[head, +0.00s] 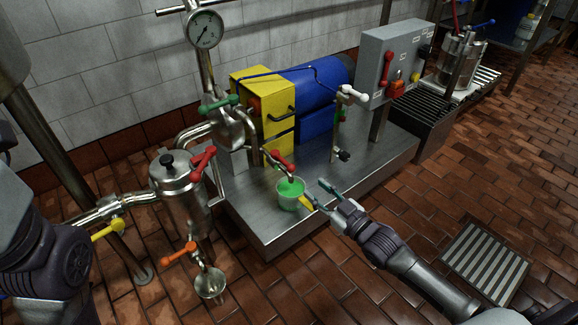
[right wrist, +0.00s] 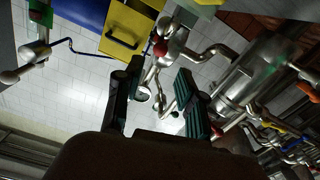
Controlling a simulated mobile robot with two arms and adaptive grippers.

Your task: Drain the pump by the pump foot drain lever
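A red lever (head: 282,162) sits on a short pipe at the front of the pump (head: 237,128), low by the plinth. It is probably the pump foot drain lever; no label on it can be read. A small cup with green contents (head: 291,196) stands below it on the metal plinth. My right gripper (head: 322,196) is open and empty, just right of the cup and apart from the red lever. In the right wrist view its two fingers (right wrist: 160,98) are spread, with a red knob (right wrist: 159,48) beyond them. My left arm shows at the left edge; its fingers are out of view.
The steel plinth (head: 252,207) carries a yellow guard (head: 256,85) and a blue motor (head: 310,90). A filter pot with red and orange levers (head: 181,185) stands left. A grey control box (head: 390,60) stands right. The tiled floor in front has a drain grate (head: 484,262).

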